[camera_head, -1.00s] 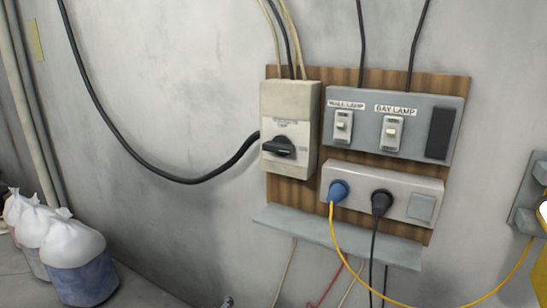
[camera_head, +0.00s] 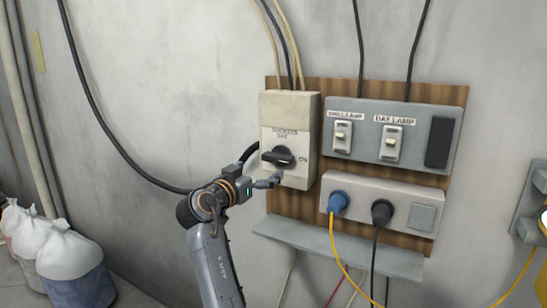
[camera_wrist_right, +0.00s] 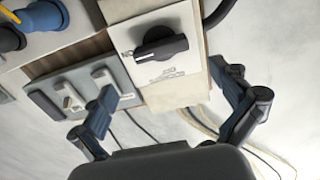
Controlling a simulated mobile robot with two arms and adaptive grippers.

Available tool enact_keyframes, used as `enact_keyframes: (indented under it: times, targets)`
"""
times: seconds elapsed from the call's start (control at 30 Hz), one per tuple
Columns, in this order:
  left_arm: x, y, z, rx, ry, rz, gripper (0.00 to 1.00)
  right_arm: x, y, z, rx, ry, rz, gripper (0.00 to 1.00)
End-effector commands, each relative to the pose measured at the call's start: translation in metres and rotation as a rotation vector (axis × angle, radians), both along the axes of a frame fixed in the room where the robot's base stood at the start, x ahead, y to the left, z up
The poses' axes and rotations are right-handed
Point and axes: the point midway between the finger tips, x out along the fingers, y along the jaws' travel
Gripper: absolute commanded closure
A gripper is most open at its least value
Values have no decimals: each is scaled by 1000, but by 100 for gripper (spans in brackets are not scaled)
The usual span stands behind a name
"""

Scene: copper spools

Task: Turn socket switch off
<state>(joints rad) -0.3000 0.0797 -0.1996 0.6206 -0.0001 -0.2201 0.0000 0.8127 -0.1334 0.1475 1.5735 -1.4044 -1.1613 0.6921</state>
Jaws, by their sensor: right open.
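The socket switch is a cream box (camera_head: 305,135) on the wooden board, with a black rotary knob (camera_head: 279,158) on its front. The knob's bar lies roughly level; "SOCKETS OFF" is printed above it and "ON" to its right. My right gripper (camera_head: 268,181) is just below the knob in the head view. In the right wrist view, its fingers (camera_wrist_right: 166,86) are spread and empty, with the knob (camera_wrist_right: 162,46) beyond them and the view turned upside down. I see no contact with the knob. My left gripper is not in view.
Right of the switch are a grey lamp-switch panel (camera_head: 397,116) and a socket strip (camera_head: 352,187) with blue and black plugs. A grey ledge (camera_head: 340,250) juts out below. A thick black cable (camera_head: 110,132) runs left of the box. White bags (camera_head: 62,245) stand at lower left.

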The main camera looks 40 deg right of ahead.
Motion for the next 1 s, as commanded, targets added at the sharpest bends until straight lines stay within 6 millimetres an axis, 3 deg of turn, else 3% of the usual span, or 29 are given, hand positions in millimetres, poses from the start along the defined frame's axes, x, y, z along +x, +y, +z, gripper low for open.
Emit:
enact_keyframes:
  times: [0.1,0.33,0.5,0.8,0.87,1.0]
  targets:
    - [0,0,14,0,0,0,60,10,-26,5,-3,2,-3,0]
    - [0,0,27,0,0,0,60,25,-60,3,-2,3,0,0]
    - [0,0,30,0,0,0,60,31,-72,1,-1,2,2,0]
    - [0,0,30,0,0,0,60,32,-74,-1,0,1,3,0]
    - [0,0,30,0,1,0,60,32,-74,-1,0,1,3,8]
    - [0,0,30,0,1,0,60,32,-74,-1,0,1,3,37]
